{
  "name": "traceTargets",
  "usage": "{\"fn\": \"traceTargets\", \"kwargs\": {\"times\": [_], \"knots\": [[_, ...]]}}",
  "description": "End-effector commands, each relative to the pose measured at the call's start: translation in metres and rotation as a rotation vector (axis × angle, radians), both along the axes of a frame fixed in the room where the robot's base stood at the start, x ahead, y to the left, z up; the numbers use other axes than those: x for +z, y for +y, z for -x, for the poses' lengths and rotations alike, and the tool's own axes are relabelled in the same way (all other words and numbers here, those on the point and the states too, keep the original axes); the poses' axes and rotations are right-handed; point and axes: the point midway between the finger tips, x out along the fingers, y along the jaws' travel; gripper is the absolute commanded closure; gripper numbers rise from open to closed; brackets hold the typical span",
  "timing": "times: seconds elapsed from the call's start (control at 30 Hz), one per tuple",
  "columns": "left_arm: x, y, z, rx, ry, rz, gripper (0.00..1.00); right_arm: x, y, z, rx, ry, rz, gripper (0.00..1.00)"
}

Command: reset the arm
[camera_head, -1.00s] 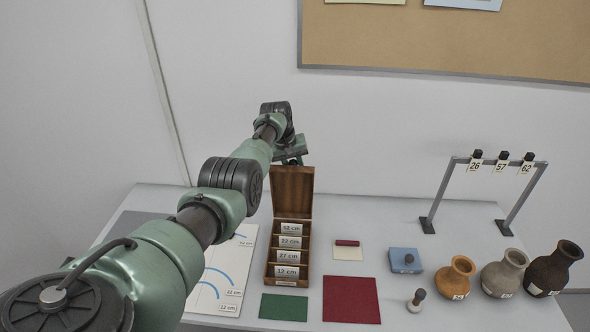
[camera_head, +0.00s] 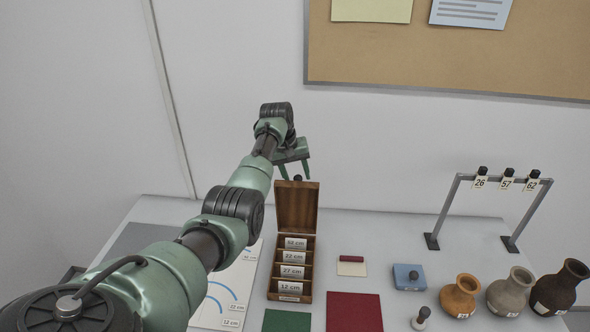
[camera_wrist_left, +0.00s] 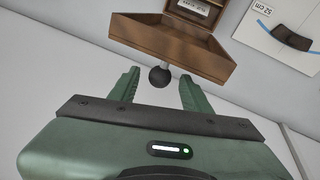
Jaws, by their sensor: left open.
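My left gripper (camera_head: 294,176) is open and empty, just above and behind the top of the wooden box's raised lid (camera_head: 297,207). In the left wrist view my left gripper (camera_wrist_left: 160,86) has its two green fingers apart, with the lid's dark round knob (camera_wrist_left: 160,76) showing between and beyond them. The fingers do not appear to touch the knob. The wooden box (camera_head: 273,283) stands open, with labelled compartments. My right gripper is not in view.
A white arc chart (camera_head: 246,270) lies left of the box, partly hidden by my arm; a dark sherd (camera_wrist_left: 290,38) lies on it. Green (camera_head: 286,321) and dark red (camera_head: 353,312) mats lie in front. Several vases and a tag rack (camera_head: 490,178) stand right.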

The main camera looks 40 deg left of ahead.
Motion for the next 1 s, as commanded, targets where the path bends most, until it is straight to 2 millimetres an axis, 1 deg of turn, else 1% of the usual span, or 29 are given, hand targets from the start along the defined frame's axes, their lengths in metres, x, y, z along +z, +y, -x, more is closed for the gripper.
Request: {"fn": "traceTargets", "kwargs": {"times": [0.1, 0.2, 0.77, 0.87, 1.0], "knots": [[0.014, 0.001, 0.004, 0.001, -0.003, -0.001, 0.52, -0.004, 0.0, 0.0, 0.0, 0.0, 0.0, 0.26], [0.02, 0.001, 0.006, 0.001, -0.001, 0.0, 0.52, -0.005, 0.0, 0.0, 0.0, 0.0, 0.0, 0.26], [0.022, 0.001, 0.007, 0.001, 0.0, 0.0, 0.52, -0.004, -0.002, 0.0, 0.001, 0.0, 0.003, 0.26], [0.031, 0.001, 0.006, 0.001, 0.0, 0.0, 0.52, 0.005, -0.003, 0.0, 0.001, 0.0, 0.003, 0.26], [0.055, 0.001, 0.006, 0.001, 0.0, 0.0, 0.52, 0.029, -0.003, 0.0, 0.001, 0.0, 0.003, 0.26]]}}
